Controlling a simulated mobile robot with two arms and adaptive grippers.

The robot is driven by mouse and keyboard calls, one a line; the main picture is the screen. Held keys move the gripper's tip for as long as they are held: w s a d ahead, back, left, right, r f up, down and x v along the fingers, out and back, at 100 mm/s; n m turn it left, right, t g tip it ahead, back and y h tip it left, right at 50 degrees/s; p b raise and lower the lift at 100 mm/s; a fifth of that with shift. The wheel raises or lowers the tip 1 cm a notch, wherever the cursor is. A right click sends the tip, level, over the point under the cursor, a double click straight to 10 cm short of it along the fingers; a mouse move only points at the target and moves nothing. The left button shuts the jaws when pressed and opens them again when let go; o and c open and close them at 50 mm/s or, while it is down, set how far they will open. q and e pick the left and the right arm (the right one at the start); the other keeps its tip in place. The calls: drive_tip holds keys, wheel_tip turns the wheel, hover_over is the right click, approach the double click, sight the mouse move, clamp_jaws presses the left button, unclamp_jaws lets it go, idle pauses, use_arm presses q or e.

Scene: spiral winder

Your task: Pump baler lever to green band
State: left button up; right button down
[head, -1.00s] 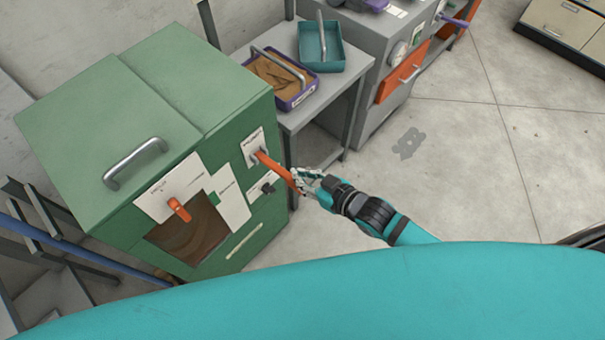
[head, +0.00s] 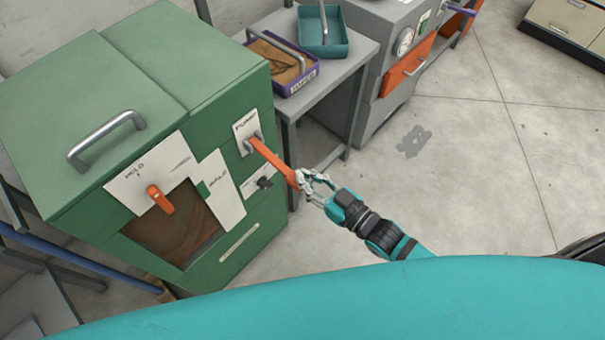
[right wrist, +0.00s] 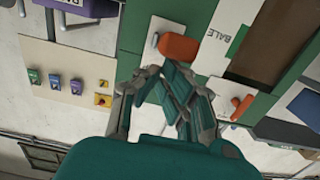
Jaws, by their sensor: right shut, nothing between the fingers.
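The green baler (head: 225,90) stands at left in the head view. Its orange pump lever (head: 272,162) sticks out below the PUMP plate (head: 246,130), slanting down to the right. My right gripper (head: 304,180) is shut and empty at the lever's free end; I cannot tell whether it touches. In the right wrist view the orange lever end (right wrist: 178,47) is just beyond the fingers (right wrist: 170,78). The white BALE plate (head: 221,190) has a small green patch at its left edge; it also shows in the wrist view (right wrist: 214,38). My left gripper is not in view.
An orange lever (head: 160,199) sits on the HOLD plate (head: 128,185), above a dark window. A black knob (head: 265,183) is below the pump lever. A grey table (head: 345,70) with a purple tray (head: 283,90) and a teal tray (head: 338,42) stands behind.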

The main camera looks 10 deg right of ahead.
wheel_tip(320, 180, down, 4)
drive_tip(key=t+y+b, duration=0.1)
drive_tip(key=b, duration=0.3)
drive_tip(key=shift+r+t, duration=0.1)
drive_tip(key=shift+t, duration=0.2)
drive_tip(key=shift+w+a+f+b, duration=0.15)
drive_tip(key=shift+f+b, duration=0.4)
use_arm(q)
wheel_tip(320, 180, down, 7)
use_arm(e)
drive_tip(key=shift+f, duration=0.25)
